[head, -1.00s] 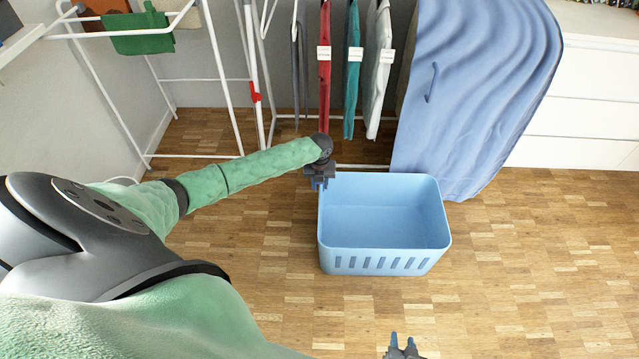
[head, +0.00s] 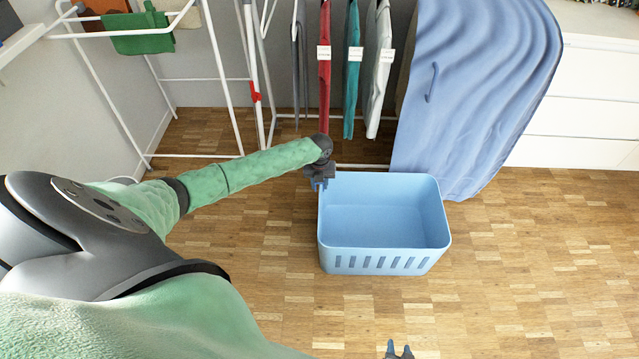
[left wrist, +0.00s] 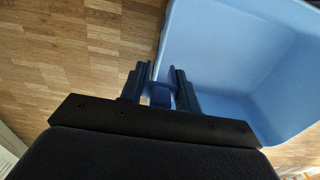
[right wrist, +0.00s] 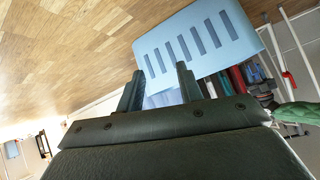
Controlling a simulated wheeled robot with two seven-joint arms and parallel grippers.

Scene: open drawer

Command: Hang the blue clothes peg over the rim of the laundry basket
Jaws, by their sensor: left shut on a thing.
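The light blue laundry basket (head: 385,262) stands on the floor at the middle of the head view. My left gripper (head: 321,184) is at the basket's left rim, near its far left corner. In the left wrist view, my left gripper (left wrist: 160,85) is shut on the blue clothes peg (left wrist: 160,97), a darker blue piece between its fingers. The basket rim runs up to the fingertips there; I cannot tell whether the peg straddles it. My right gripper (head: 398,350) is at the bottom edge of the head view. In the right wrist view its fingers (right wrist: 158,90) are apart and empty.
A white drying rack (head: 220,75) and hanging clothes (head: 353,75) are behind the basket. A blue draped cloth (head: 470,100) hangs close to its far right corner. White drawers (head: 585,100) stand at the far right. The floor (head: 540,280) to the right is clear.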

